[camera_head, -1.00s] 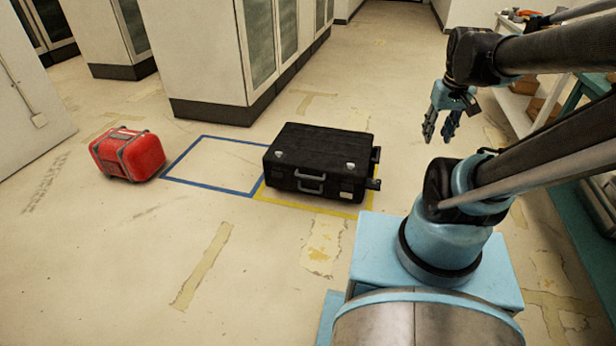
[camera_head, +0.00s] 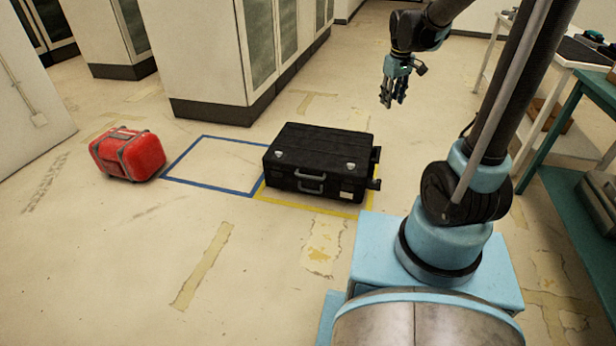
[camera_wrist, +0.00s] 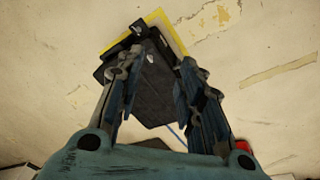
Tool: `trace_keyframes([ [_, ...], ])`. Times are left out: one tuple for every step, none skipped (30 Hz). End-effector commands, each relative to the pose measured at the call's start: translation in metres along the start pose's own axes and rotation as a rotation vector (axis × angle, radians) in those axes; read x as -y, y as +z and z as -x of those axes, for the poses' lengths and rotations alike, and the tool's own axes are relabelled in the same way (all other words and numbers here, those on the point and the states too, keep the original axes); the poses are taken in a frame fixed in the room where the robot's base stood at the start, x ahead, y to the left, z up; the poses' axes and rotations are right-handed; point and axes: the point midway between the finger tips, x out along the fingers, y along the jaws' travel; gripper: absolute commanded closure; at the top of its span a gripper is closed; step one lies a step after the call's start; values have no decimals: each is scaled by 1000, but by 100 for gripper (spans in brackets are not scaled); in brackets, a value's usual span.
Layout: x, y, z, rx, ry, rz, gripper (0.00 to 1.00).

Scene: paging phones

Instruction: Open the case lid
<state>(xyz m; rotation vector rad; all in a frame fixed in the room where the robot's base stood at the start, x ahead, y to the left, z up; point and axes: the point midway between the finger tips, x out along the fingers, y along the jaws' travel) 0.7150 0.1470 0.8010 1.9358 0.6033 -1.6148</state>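The black case (camera_head: 320,158) lies flat on the floor inside a yellow taped outline, with its lid shut. Its handle and two latches face the front side. My gripper (camera_head: 391,103) is in the air up and to the right of the case, pointing down, and touches nothing. In the wrist view the fingers (camera_wrist: 155,95) are spread apart and empty, with the case (camera_wrist: 150,92) visible below between them. The fingers hide parts of the case there.
A red bag (camera_head: 128,154) lies on the floor to the left. A blue taped square (camera_head: 215,165) between bag and case is empty. Cabinets (camera_head: 205,60) stand behind. A teal workbench (camera_head: 575,120) stands at the right. The floor in front is clear.

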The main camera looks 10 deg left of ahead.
Motion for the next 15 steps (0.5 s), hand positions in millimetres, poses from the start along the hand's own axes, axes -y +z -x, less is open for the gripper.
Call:
trace_keyframes([
  [2,-14,-7,0,0,25,65],
  [3,-22,-11,0,-1,40,65],
  [4,-31,-17,0,0,59,65],
  [5,-38,-21,0,0,73,65],
  [6,-46,-25,0,0,88,65],
  [9,-55,-32,0,0,108,65],
  [10,-62,-36,0,0,122,65],
  [12,-69,-41,0,0,136,65],
  [14,-78,-48,0,0,156,65],
  [17,-85,-53,0,1,171,65],
  [19,-92,-58,0,1,185,65],
  [22,-101,-66,0,1,204,65],
  [24,-107,-72,0,2,220,65],
  [27,-114,-77,0,2,235,65],
  [30,-122,-85,0,2,253,65],
])
